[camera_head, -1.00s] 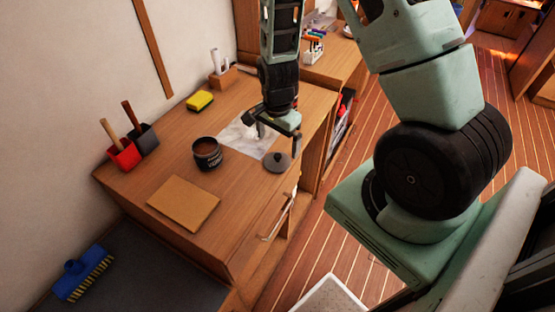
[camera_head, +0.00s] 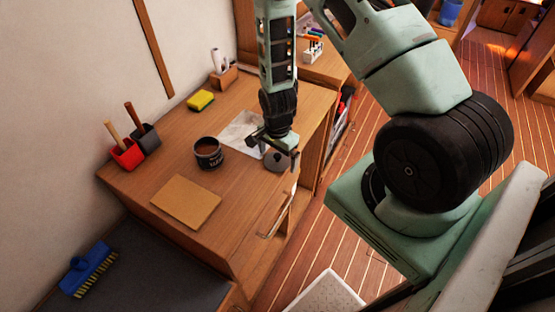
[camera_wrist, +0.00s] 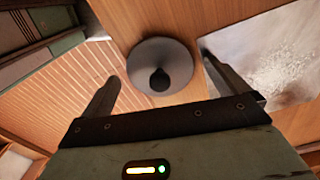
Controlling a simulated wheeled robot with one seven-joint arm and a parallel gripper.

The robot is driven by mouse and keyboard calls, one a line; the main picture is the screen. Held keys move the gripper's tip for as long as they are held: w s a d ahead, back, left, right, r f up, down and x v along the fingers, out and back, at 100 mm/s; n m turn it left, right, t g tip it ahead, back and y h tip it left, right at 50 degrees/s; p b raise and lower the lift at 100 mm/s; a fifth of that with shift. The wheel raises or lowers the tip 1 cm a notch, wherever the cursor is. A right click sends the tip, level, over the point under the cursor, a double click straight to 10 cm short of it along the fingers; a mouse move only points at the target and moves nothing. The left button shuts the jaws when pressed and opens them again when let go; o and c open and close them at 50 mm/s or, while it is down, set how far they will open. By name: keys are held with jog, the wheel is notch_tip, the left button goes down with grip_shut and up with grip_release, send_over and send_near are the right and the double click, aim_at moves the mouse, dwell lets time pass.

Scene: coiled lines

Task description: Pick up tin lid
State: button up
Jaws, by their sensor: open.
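The tin lid (camera_head: 276,163) is a round dark grey disc with a dark knob. It lies on the wooden desk top (camera_head: 232,200) near its right edge. In the wrist view the lid (camera_wrist: 160,62) is ahead of my gripper (camera_wrist: 160,78), with the fingers apart on either side of the picture and nothing between them. In the head view my gripper (camera_head: 273,146) hangs just above the lid and partly covers it. I cannot tell the exact height left between the fingertips and the lid. An open dark tin (camera_head: 208,153) with brown contents stands to the left.
A pale sheet (camera_head: 240,128) lies behind my gripper. A tan board (camera_head: 186,202), a yellow sponge (camera_head: 201,100), a red cup (camera_head: 126,154) and a dark cup (camera_head: 146,139) with handles are on the desk. The desk's right edge is close to the lid.

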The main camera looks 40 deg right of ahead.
jog(key=c, duration=1.1)
jog(key=shift+o, duration=0.2)
jog(key=shift+r, duration=0.1)
